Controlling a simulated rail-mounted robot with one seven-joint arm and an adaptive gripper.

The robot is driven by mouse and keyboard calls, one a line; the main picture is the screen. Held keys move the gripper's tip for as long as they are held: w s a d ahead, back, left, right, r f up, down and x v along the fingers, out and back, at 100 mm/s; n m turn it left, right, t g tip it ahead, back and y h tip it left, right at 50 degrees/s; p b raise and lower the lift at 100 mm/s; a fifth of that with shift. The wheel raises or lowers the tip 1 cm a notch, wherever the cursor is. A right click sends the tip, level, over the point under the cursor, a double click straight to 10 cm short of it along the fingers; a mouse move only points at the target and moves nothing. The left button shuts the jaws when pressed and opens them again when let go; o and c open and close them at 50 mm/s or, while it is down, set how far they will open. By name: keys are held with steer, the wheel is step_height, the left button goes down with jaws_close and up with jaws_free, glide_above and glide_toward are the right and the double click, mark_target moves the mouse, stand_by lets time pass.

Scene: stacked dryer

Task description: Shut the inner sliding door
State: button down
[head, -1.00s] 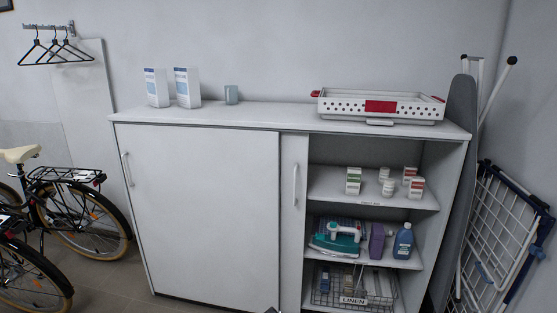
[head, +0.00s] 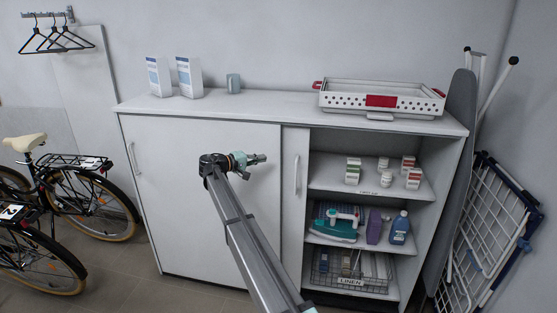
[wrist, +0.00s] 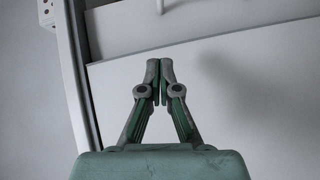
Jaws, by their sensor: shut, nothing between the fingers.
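The cabinet's inner sliding door (head: 293,210) shows as a narrow white strip with a vertical handle (head: 297,175). The rest of it is hidden behind the white outer sliding door (head: 180,220), which covers the left part of the cabinet. The right part stands open, showing shelves. My gripper (head: 262,158) is shut and empty in front of the outer door, pointing right toward the handle and apart from it. In the wrist view my shut fingertips (wrist: 160,72) appear over the outer door panel (wrist: 250,110), near its edge, with the inner door strip (wrist: 130,28) beyond.
Open shelves hold small boxes and bottles (head: 383,172), an iron (head: 340,222) and a wire linen basket (head: 350,270). A perforated tray (head: 345,99) stands on top. A bicycle (head: 90,205) is at left; a drying rack (head: 490,240) leans at right.

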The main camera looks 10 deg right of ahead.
mark_target(280, 156)
steer(key=p+x, duration=0.2)
steer(key=x, duration=0.8)
steer(key=shift+s+d+f+p, duration=0.1)
steer(key=shift+s+d+p, duration=0.15)
steer(key=shift+d, duration=0.3)
steer(key=shift+s+d+f+p, duration=0.15)
steer(key=shift+s+d, duration=0.1)
steer(key=shift+d, duration=0.3)
steer(key=shift+s+d+f, duration=0.2)
steer(key=shift+d, duration=0.45)
